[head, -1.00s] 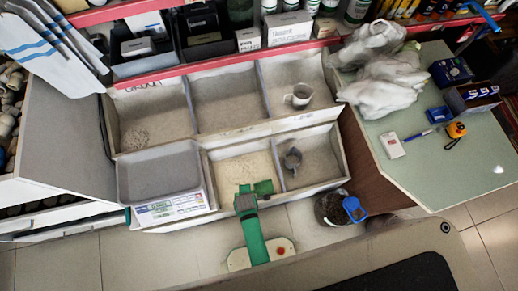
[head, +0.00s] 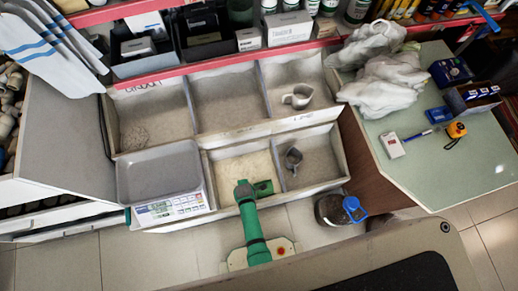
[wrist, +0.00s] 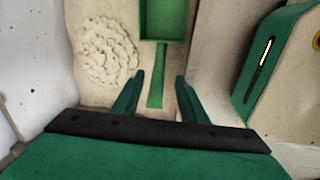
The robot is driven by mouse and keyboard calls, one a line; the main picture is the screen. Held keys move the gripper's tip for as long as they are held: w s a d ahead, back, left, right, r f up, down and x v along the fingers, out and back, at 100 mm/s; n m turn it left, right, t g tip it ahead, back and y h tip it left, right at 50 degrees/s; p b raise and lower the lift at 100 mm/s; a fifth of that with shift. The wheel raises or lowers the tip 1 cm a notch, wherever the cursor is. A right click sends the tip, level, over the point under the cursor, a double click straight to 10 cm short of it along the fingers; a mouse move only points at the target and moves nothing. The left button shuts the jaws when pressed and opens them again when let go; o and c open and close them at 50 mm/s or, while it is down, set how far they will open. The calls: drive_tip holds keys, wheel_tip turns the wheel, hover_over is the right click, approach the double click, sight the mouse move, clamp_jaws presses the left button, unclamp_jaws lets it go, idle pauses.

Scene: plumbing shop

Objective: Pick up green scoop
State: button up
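The green scoop lies in the front middle bin; in the wrist view its square pan (wrist: 163,18) is at the top and its thin handle (wrist: 157,75) points down toward me. In the head view the scoop (head: 264,187) shows just right of my arm's end, partly hidden by it. My gripper (wrist: 159,80) is open. Its two green fingers appear on either side of the handle's end in the wrist view, with gaps on both sides. I cannot tell how far above the handle they are.
A heap of pale grains (wrist: 106,52) lies left of the scoop. Bin walls (head: 277,172) stand close around. A grey cup (head: 293,160) sits in the bin to the right, a scale (head: 160,178) to the left. A blue-lidded jar (head: 333,210) stands on the floor.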

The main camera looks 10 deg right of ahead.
drive_tip(key=shift+w+d+f, duration=0.1)
drive_tip(key=shift+w+f, duration=0.1)
drive_tip(key=shift+f, duration=0.35)
drive_tip(key=shift+w+d+f, duration=0.1)
drive_tip(key=shift+w+f, duration=0.1)
drive_tip(key=shift+f, duration=0.3)
drive_tip(key=shift+w+f, duration=0.1)
drive_tip(key=shift+f, duration=0.6)
clamp_jaws()
